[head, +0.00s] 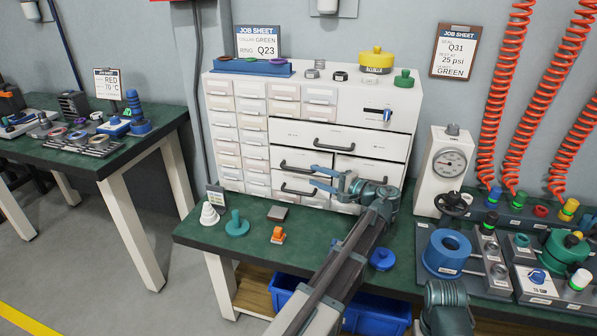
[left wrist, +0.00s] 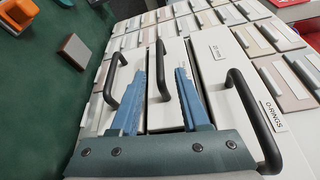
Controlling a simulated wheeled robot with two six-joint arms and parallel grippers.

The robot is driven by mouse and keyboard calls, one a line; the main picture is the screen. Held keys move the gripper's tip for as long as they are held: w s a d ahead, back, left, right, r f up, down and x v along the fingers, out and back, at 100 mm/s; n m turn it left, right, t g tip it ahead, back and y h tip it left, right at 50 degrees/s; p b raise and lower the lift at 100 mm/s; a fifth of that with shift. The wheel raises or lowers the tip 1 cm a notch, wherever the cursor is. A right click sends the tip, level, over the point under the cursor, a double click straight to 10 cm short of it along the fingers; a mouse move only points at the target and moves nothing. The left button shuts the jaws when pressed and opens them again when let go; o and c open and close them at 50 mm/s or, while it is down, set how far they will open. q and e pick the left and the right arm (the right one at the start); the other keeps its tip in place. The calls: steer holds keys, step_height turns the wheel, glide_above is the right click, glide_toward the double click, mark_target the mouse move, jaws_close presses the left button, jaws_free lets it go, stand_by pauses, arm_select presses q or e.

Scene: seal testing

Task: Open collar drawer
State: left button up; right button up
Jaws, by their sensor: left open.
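The white drawer cabinet (head: 370,110) stands at the back of the green bench. Its larger drawers have black bar handles. I cannot read which one is the collar drawer. My left gripper (head: 314,177) is open in front of the lower left large drawers. A drawer labelled O-RINGS (left wrist: 272,115) is at the right there.
On the bench before the cabinet are white stacked cones (head: 209,214), a teal knob piece (head: 237,226), an orange piece (head: 278,236) and a blue disc (head: 383,259). A gauge press (head: 445,170) stands right of the cabinet.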

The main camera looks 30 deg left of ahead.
mark_target(302, 171)
arm_select(q)
steer(key=a, duration=0.5)
steer(key=w+a, duration=0.1)
steer(key=a, duration=0.2)
steer(key=shift+w+f, duration=0.1)
steer(key=shift+f, duration=0.2)
steer(key=shift+c, duration=0.3)
jaws_close()
steer(key=shift+d, duration=0.1)
stand_by(0.6)
